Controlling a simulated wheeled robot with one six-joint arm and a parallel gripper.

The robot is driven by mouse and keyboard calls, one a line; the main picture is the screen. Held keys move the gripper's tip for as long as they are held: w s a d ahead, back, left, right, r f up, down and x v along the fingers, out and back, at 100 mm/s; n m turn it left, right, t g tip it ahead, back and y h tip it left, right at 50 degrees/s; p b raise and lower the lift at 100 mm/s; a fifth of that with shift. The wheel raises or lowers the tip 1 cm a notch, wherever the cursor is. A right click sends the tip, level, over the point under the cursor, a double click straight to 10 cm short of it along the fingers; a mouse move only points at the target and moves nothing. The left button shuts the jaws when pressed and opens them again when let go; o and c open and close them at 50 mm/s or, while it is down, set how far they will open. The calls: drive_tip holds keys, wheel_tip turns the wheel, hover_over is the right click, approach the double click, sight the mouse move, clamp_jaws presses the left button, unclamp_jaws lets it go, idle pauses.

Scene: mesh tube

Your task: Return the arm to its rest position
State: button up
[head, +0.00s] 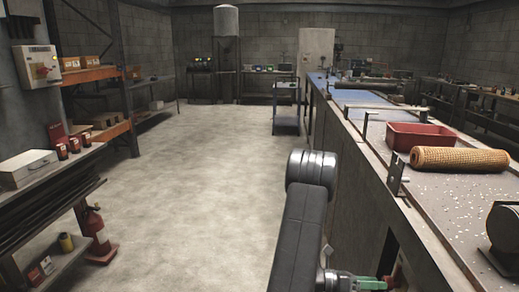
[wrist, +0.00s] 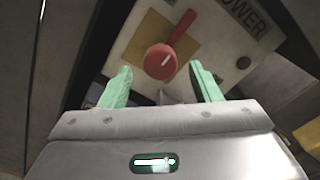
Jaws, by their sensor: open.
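My arm (head: 300,240) reaches up from the bottom of the head view and bends down beside the right-hand bench. My gripper shows in the wrist view (wrist: 161,70) with its two green fingers spread wide and nothing between them. A red rotary handle (wrist: 160,62) on a yellow plate (wrist: 142,36) is ahead of the fingertips, on a pale panel with lettering ending in "OWER". I cannot tell the exact gap to it. In the head view only a little green of the gripper shows at the bottom edge.
The long bench (head: 345,128) runs close along my arm's right side. It carries a red tray (head: 420,137) and an orange mesh tube (head: 460,159). Shelving with a white box (head: 28,168) stands at left, a fire extinguisher (head: 96,225) below. The concrete floor (head: 200,180) between is clear.

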drive_tip(key=shift+s+d, duration=0.15)
drive_tip(key=shift+d, duration=0.95)
drive_tip(key=shift+s+d, duration=0.1)
drive_tip(key=shift+d, duration=1)
drive_tip(key=shift+a, duration=0.1)
drive_tip(key=w+a, duration=0.2)
drive_tip(key=a, duration=1.1)
drive_tip(key=d, duration=0.4)
drive_tip(key=s+d, duration=0.1)
drive_tip(key=d, duration=0.3)
drive_tip(key=s+d, duration=0.1)
drive_tip(key=d, duration=0.4)
drive_tip(key=shift+d+f+b, duration=0.15)
drive_tip(key=shift+f+b, duration=0.1)
drive_tip(key=shift+b, duration=0.4)
drive_tip(key=m+b, duration=1)
drive_tip(key=m, duration=0.1)
drive_tip(key=shift+m+b, duration=0.3)
drive_tip(key=shift+b, duration=0.05)
drive_tip(key=shift+r+m+b, duration=0.25)
drive_tip(key=shift+m+b, duration=0.35)
drive_tip(key=shift+m, duration=0.3)
drive_tip(key=shift+w, duration=0.1)
